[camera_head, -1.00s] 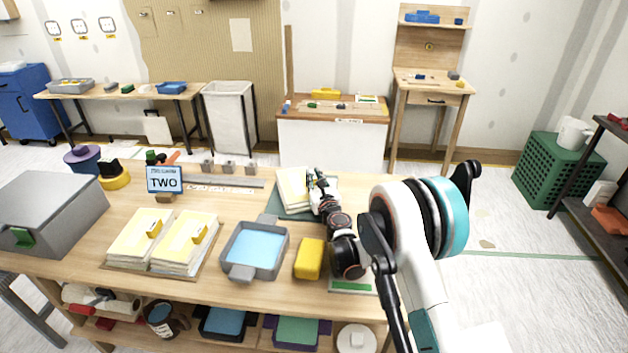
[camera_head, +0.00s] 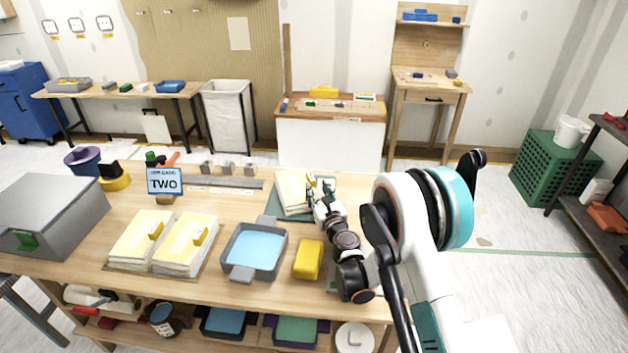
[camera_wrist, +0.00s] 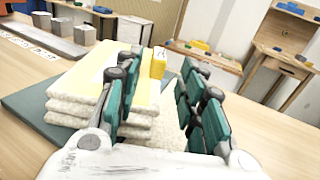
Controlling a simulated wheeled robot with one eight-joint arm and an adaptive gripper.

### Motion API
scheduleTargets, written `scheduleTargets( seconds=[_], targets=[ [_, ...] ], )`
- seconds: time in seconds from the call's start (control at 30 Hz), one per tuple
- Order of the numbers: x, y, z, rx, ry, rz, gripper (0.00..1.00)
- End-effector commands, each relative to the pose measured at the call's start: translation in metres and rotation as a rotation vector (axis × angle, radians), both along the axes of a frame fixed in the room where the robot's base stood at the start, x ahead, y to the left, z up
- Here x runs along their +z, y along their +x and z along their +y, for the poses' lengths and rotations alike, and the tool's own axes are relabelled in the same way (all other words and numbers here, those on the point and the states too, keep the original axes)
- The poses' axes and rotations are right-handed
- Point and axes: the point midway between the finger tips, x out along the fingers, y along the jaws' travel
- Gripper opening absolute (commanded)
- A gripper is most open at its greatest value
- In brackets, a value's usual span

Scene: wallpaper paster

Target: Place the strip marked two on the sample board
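A stack of pale cream folded strips (camera_head: 291,187) lies on the dark green board (camera_head: 285,209) at the back right of the bench. It also shows in the wrist view (camera_wrist: 72,118), left of and behind my left finger, with a yellow tab (camera_wrist: 158,63) at its far end. My gripper (camera_head: 318,187) is at the stack's right side. In the wrist view its teal fingers (camera_wrist: 160,108) are apart, with pale textured material low between them. I cannot read a number on the strips.
Two strip piles with yellow tabs (camera_head: 135,241) lie at the front left. A blue-filled tray (camera_head: 254,252) and a yellow block (camera_head: 308,259) stand in front of the board. A grey box (camera_head: 45,215) fills the left end. Small grey blocks (camera_head: 228,169) line the back.

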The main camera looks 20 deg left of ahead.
Motion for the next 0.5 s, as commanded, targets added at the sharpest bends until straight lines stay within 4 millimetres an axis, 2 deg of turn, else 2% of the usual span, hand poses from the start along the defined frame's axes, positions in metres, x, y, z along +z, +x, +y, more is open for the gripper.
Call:
scheduleTargets(
  seconds=[0.2, 0.5],
  targets=[
    [0.002, -0.030, -0.022, 0.000, 0.000, 0.000, 0.36],
    [0.000, -0.044, -0.032, 0.000, 0.000, 0.000, 0.36]
  ],
)
